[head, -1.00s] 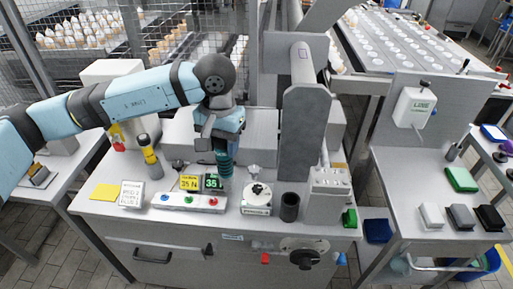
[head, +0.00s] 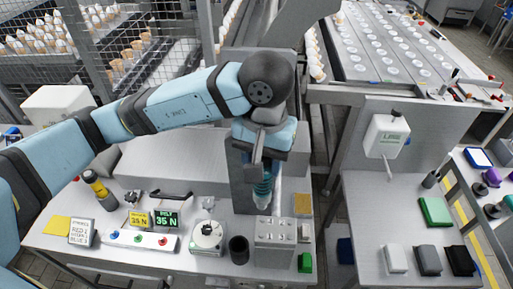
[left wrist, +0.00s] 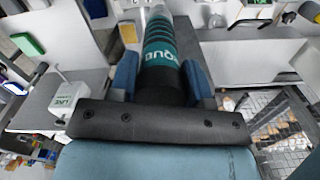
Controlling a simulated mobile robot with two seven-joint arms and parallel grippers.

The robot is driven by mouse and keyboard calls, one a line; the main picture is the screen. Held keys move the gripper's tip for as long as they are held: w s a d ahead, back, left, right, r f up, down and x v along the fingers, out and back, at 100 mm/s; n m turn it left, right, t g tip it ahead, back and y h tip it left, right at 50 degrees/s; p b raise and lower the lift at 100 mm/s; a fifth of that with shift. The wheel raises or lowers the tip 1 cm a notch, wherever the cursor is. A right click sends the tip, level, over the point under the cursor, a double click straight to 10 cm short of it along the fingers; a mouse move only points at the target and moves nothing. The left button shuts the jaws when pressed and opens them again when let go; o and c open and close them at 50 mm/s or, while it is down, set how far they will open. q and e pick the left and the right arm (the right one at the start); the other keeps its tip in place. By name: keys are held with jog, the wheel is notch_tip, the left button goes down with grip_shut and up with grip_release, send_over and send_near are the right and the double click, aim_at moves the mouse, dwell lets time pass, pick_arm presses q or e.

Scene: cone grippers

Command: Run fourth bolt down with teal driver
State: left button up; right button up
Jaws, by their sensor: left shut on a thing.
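My left gripper (head: 263,163) is shut around the teal driver (head: 263,188), which hangs roughly upright with its lower end down. In the left wrist view the teal driver (left wrist: 160,45) lies between the two blue fingers of the gripper (left wrist: 160,80). In the head view its lower end appears just above or behind the grey block with numbered top (head: 275,232). Whether the tip touches anything cannot be told. The bolts are too small to make out singly. My right gripper is not in view.
A grey upright column (head: 243,180) stands close behind the driver. A green piece (head: 305,262) lies right of the block.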

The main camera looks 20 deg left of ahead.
pick_arm(q)
jog(key=shift+d+r, duration=0.15)
jog(key=shift+d, duration=0.05)
jog(key=shift+s, duration=0.1)
jog(key=shift+s+a+f, duration=0.1)
jog(key=shift+f, duration=1.25)
jog(key=shift+f+b, duration=0.55)
jog(key=shift+f, duration=0.35)
jog(key=shift+f+b, duration=0.45)
jog(key=shift+b, duration=0.35)
jog(key=shift+r, duration=0.1)
